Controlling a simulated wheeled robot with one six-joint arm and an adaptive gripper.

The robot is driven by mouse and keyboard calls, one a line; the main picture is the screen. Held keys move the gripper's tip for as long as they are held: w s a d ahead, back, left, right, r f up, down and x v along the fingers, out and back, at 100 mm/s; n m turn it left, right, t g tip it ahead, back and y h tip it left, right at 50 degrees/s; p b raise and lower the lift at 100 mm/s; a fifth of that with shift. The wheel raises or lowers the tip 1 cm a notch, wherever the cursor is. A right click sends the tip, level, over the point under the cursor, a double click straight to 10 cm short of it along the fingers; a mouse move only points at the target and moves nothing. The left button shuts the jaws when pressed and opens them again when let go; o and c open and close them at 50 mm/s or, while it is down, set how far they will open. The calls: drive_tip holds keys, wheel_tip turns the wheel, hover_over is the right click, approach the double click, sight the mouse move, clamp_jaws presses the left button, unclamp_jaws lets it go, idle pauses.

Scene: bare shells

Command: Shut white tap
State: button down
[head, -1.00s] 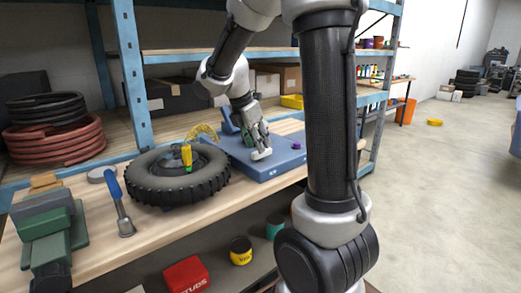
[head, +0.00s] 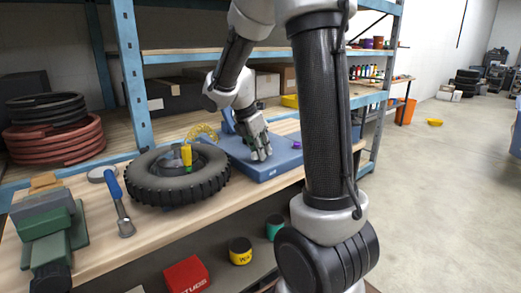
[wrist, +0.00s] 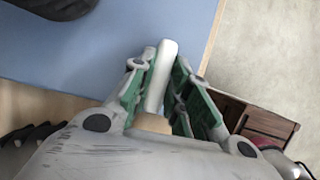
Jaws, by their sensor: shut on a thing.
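The white tap (wrist: 167,65) shows in the wrist view as a long, pale, round-ended lever between my gripper's green-padded fingers. A tan round part (wrist: 151,123) sits below it. My gripper (wrist: 165,72) is closed on the lever, one finger on each side. In the head view my gripper (head: 261,156) points down over the blue slab (head: 275,168) on the bench. There the fingers hide most of the tap, so its angle is hard to judge.
A black tyre (head: 160,190) lies left of the slab, with a yellow-handled tool (head: 187,157) in it. A small purple object (head: 297,145) sits right of my gripper. A blue-handled tool (head: 112,190) and green vice (head: 48,235) stand further left. A shelf upright (head: 130,75) rises behind.

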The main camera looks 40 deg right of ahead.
drive_tip(key=m+g, duration=0.1)
drive_tip(key=m, duration=0.3)
drive_tip(key=shift+w+m+g, duration=0.2)
drive_tip(key=shift+m+g, duration=0.1)
drive_tip(key=shift+g, duration=0.1)
drive_tip(key=m, duration=0.2)
drive_tip(key=m+g+y, duration=0.1)
drive_tip(key=m, duration=0.1)
drive_tip(key=shift+d+m+g, duration=0.1)
drive_tip(key=shift+m+g, duration=0.2)
drive_tip(key=m, duration=0.2)
drive_tip(key=m+g+y, duration=0.1)
drive_tip(key=m, duration=0.1)
drive_tip(key=shift+w+m+y, duration=0.15)
drive_tip(key=shift+m+y, duration=0.15)
drive_tip(key=shift+d+m+y, duration=0.1)
drive_tip(key=shift+m+y, duration=0.7)
drive_tip(key=shift+m, duration=1.2)
drive_tip(key=c, duration=1.4)
unclamp_jaws()
drive_tip(key=shift+o, duration=0.2)
